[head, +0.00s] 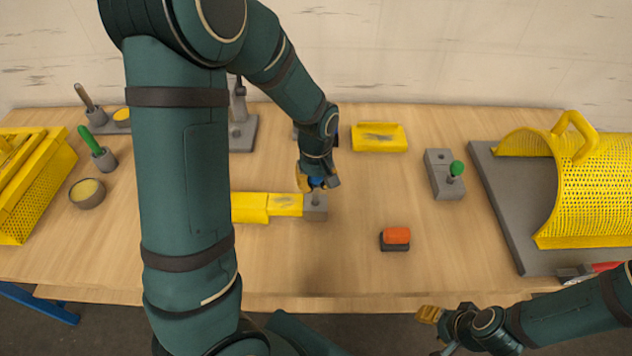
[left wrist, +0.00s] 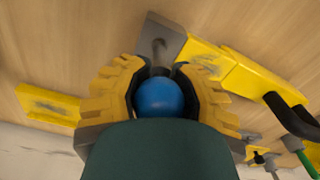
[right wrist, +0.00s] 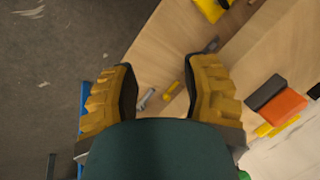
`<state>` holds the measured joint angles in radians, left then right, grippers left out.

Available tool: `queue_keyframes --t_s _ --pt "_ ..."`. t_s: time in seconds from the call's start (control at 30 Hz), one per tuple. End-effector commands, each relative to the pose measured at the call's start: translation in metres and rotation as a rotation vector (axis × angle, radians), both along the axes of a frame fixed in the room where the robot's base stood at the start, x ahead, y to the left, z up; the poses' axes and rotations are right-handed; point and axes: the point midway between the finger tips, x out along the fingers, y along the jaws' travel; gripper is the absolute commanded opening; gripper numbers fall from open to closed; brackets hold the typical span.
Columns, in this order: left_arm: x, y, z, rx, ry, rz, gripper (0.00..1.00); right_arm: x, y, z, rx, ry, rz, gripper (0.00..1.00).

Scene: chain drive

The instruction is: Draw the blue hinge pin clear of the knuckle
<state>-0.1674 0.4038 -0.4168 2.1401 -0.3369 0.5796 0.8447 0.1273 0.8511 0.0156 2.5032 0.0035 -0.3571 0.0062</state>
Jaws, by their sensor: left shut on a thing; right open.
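The blue hinge pin (left wrist: 159,97) shows as a round blue head between the two yellow fingers of my left gripper (left wrist: 160,72) in the left wrist view. In the head view the left gripper (head: 318,183) is shut on it, just above the grey knuckle (head: 315,208) at the end of a yellow hinge leaf (head: 285,204). The knuckle (left wrist: 161,38) also shows beyond the fingertips in the left wrist view. The pin's shank is mostly hidden, so I cannot tell how much sits in the knuckle. My right gripper (right wrist: 160,68) is open and empty, off the table's front edge.
An orange block (head: 396,236) on a dark base lies right of the knuckle. A shallow yellow tray (head: 379,137) stands behind. A grey block (head: 443,180) with a green knob and a yellow perforated guard (head: 595,195) are farther right. The table between is clear.

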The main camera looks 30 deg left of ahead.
Motion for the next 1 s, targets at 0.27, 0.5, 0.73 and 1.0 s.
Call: queue_keyframes --t_s 0.27,0.5,0.73,1.0 --pt "0.0 0.0 0.015 0.0 -0.001 0.0 0.0 0.004 -0.001 0.012 -0.002 -0.008 -0.006 0.47" --pt "0.0 0.0 0.026 0.0 -0.001 0.0 0.0 0.007 -0.001 0.021 -0.004 -0.015 -0.011 0.47" --pt "0.0 0.0 0.036 0.0 -0.001 0.0 0.0 0.01 -0.002 0.03 -0.005 -0.021 -0.017 0.47" --pt "0.0 0.0 0.048 0.0 -0.001 0.0 0.0 0.013 -0.002 0.039 -0.007 -0.029 -0.022 0.47"
